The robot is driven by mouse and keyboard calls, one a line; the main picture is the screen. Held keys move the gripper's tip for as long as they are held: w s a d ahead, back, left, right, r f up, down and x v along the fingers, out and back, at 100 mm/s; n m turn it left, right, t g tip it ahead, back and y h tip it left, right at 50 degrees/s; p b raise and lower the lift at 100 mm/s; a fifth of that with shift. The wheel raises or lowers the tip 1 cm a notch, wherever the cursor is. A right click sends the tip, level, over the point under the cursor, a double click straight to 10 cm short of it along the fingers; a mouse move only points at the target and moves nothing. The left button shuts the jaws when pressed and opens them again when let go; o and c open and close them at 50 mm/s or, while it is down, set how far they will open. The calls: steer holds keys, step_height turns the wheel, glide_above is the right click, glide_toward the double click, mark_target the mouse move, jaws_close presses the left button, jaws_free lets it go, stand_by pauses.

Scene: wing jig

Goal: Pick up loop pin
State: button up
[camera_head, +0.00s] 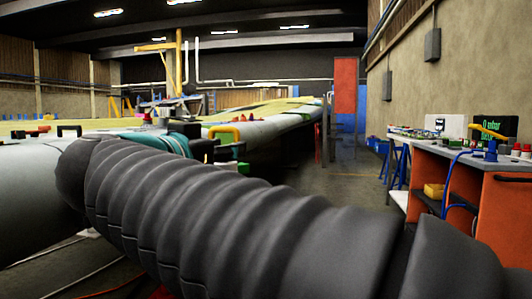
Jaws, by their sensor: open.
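No loop pin can be made out for certain. A yellow loop-shaped piece (224,128) stands on the long pale wing (262,132), left of the picture's middle. A smaller black loop-shaped piece (69,127) stands on the near left part of the wing; I cannot tell whether either is the loop pin. My arm's dark ribbed sleeve crosses the foreground from lower right to the left. My gripper does not show. The sleeve hides part of the near wing and whatever lies behind it.
Teal material (176,144) lies over the wing just behind my sleeve. At right, an orange-sided workbench (472,200) holds several small parts and a yellow tool. A yellow bin (433,191) sits on its lower shelf. Clear floor (352,180) runs between wing and bench. Cables lie at lower left.

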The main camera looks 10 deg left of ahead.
mark_target(236, 138)
steer(key=shift+a+r+x, duration=0.15)
steer(key=shift+x, duration=1.2)
steer(key=shift+a+r+x, duration=0.1)
steer(key=shift+r+x, duration=0.05)
steer(key=shift+x, duration=1.25)
jaws_close()
